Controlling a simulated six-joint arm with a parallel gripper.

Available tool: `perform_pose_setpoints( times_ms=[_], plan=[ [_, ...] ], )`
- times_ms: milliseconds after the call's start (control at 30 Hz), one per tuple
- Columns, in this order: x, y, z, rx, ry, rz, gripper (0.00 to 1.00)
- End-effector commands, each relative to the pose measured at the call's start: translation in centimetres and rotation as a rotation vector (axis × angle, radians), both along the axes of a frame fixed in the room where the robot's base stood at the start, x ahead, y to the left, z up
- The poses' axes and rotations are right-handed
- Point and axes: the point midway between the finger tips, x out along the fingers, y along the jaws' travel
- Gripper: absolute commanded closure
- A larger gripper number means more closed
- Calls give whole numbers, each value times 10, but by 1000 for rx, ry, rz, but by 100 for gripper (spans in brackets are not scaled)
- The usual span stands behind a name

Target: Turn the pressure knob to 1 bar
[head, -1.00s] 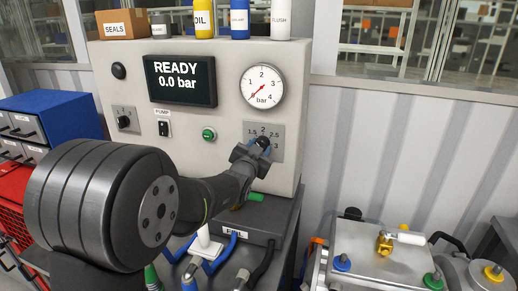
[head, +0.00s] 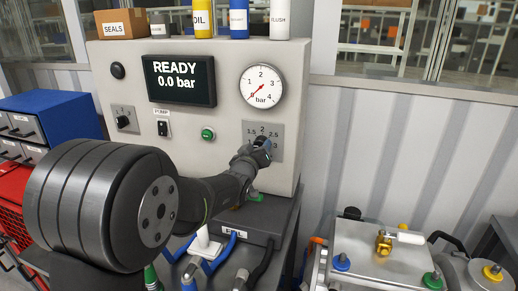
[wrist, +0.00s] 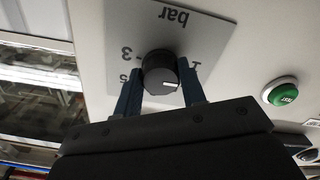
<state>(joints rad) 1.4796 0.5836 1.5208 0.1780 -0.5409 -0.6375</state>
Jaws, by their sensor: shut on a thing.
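The pressure knob (wrist: 157,68) is black and round with a short white mark, on a grey plate (head: 277,132) of the panel. In the wrist view the dial appears upside down. The mark points right and slightly down, on the side of the 1; its exact setting is hard to tell. My gripper (wrist: 160,86) is shut on the knob, with one blue finger on each side. In the head view my gripper (head: 262,144) hides most of the knob and the lower dial numbers. The display (head: 180,80) reads READY 0.0 bar. The gauge (head: 262,86) needle points near 0.
A green button (head: 208,134), the pump switch (head: 163,129) and another small knob (head: 123,121) are on the same panel. Bottles and a SEALS box (head: 120,23) stand on top. A metal case (head: 385,250) sits at the lower right.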

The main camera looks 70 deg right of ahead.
Motion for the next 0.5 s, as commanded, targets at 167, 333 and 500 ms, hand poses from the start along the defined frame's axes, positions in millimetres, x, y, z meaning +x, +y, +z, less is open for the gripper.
perform_pose_setpoints(
  times_ms=[167,333,500],
  plan=[
    [0,0,-1,2,85,0,86],
    [0,0,-1,2,133,0,86],
    [0,0,-1,2,152,0,86]
  ],
)
